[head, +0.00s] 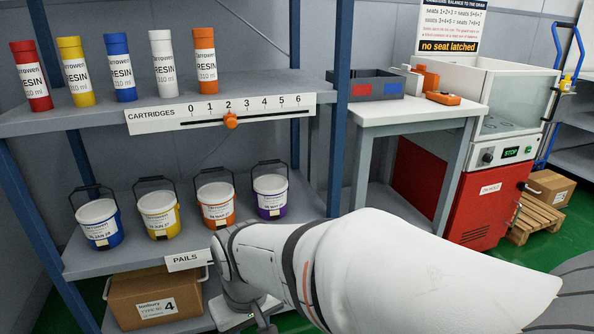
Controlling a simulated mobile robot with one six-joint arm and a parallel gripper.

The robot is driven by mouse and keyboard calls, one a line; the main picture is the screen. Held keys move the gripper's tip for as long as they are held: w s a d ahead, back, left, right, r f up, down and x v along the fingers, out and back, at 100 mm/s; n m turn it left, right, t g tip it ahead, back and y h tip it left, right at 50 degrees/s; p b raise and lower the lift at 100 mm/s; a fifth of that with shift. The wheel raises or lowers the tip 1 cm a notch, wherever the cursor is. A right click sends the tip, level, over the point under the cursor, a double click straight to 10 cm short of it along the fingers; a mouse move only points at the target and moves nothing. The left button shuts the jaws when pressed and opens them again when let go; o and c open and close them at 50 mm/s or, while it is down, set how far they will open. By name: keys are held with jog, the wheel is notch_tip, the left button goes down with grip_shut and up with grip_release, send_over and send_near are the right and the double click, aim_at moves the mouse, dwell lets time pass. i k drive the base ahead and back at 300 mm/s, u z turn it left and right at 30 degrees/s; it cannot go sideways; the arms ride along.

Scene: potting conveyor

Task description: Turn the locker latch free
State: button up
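I cannot make out a locker or its latch in the head view. My gripper (247,314) is at the bottom edge of the picture, low in front of the shelf rack and just right of a cardboard box (155,302). My own white arm hides much of it and the bottom edge cuts it off. I cannot tell whether its fingers are open or shut, or whether they touch anything.
A blue-posted rack holds resin cartridges on its upper shelf (90,118) and lidded pails on its lower shelf (130,255). Right of it stand a white table (415,113) with a dark tray (365,75) and a red-fronted machine (485,205). A pallet (535,215) lies beyond.

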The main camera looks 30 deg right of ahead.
aim_at(521, 186)
jog(key=z, duration=2.4)
